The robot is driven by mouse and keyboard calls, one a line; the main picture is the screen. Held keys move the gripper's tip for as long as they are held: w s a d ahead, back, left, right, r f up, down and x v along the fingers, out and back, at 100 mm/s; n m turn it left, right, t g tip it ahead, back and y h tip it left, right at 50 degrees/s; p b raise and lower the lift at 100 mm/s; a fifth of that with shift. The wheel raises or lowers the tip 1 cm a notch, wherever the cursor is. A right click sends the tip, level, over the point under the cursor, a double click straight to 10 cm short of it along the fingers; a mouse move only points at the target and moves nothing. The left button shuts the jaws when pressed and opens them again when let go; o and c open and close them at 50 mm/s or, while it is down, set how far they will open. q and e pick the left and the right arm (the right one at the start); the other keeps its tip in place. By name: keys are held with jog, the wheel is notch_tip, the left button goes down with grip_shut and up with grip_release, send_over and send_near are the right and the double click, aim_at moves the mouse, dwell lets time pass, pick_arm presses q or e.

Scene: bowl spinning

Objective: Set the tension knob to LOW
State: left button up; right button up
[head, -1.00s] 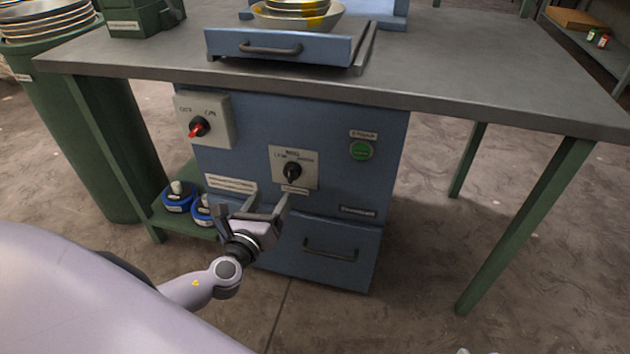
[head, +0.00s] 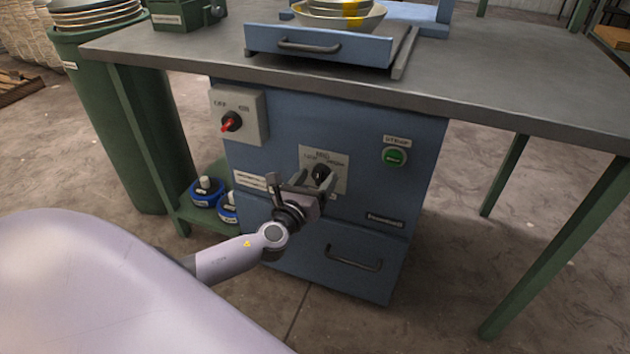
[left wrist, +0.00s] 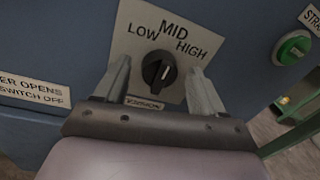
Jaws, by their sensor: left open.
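The tension knob (head: 321,173) is a black dial on a light plate (head: 340,160) on the blue cabinet front. In the left wrist view the knob (left wrist: 159,69) sits below the words LOW, MID and HIGH. Its pale line appears to point up toward MID. My left gripper (head: 314,182) is in front of the plate, open and empty. In the left wrist view its fingers (left wrist: 160,88) stand on either side of the knob, with gaps; contact is not visible. My right gripper is out of view.
A red switch (head: 231,122) is left of the knob plate and a green button (head: 394,157) is right of it. A drawer handle (head: 354,258) is below. The grey worktop (head: 480,85) overhangs above, with a blue tray (head: 318,45) holding bowls.

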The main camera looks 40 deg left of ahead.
pick_arm(q)
jog(key=c, duration=1.1)
jog(key=shift+o, duration=0.2)
